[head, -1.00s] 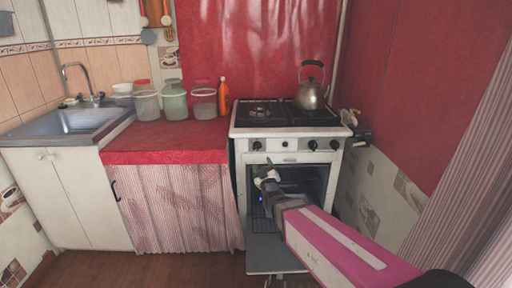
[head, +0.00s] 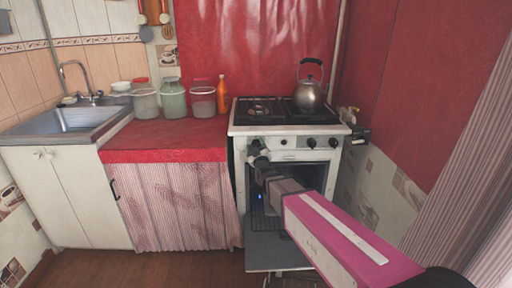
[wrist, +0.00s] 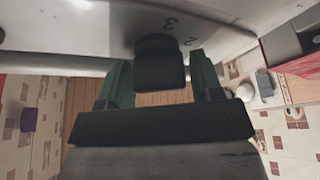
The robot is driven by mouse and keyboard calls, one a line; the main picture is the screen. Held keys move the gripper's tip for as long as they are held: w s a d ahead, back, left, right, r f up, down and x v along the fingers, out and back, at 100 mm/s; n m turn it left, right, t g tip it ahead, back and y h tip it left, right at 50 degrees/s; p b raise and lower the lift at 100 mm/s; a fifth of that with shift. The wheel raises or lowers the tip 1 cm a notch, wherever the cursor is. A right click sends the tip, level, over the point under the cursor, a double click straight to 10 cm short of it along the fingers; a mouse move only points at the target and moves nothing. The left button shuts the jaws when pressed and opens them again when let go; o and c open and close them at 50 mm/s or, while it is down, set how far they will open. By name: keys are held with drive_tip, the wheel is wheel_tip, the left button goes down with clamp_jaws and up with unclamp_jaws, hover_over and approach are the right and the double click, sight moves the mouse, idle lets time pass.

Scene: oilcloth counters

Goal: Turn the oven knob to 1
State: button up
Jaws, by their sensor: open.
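The white stove (head: 285,131) stands at the centre with dark knobs on its front panel. In the wrist view a black knob (wrist: 160,72) sits on the pale panel, with the digits 3 and 2 printed beside it at the upper right. My gripper (wrist: 159,62) is open, its two green fingers on either side of this knob with gaps left and right. In the head view my gripper (head: 256,153) is at the left end of the stove's panel and covers the knob there. Which way the knob points cannot be told. Two right-hand knobs (head: 312,143) show clear.
The oven door (head: 275,253) hangs open below my arm. A kettle (head: 309,92) stands on the hob. The red counter (head: 165,140) with several jars and an orange bottle (head: 222,95) is left of the stove. A wall is close on the right.

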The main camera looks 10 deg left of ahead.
drive_tip(key=c, duration=0.6)
drive_tip(key=shift+c, duration=0.2)
drive_tip(key=shift+m, duration=0.5)
drive_tip(key=m+t+h, duration=0.1)
drive_tip(key=m, duration=0.2)
drive_tip(key=m+h, duration=0.2)
drive_tip(key=m, duration=0.2)
drive_tip(key=shift+t+h, duration=0.3)
drive_tip(key=shift+t, duration=0.1)
drive_tip(key=m+h, duration=0.2)
drive_tip(key=m, duration=0.2)
drive_tip(key=m+h, duration=0.2)
drive_tip(key=m, duration=0.2)
drive_tip(key=shift+d+m+h, duration=0.15)
drive_tip(key=shift+m+h, duration=0.15)
drive_tip(key=shift+m, duration=0.4)
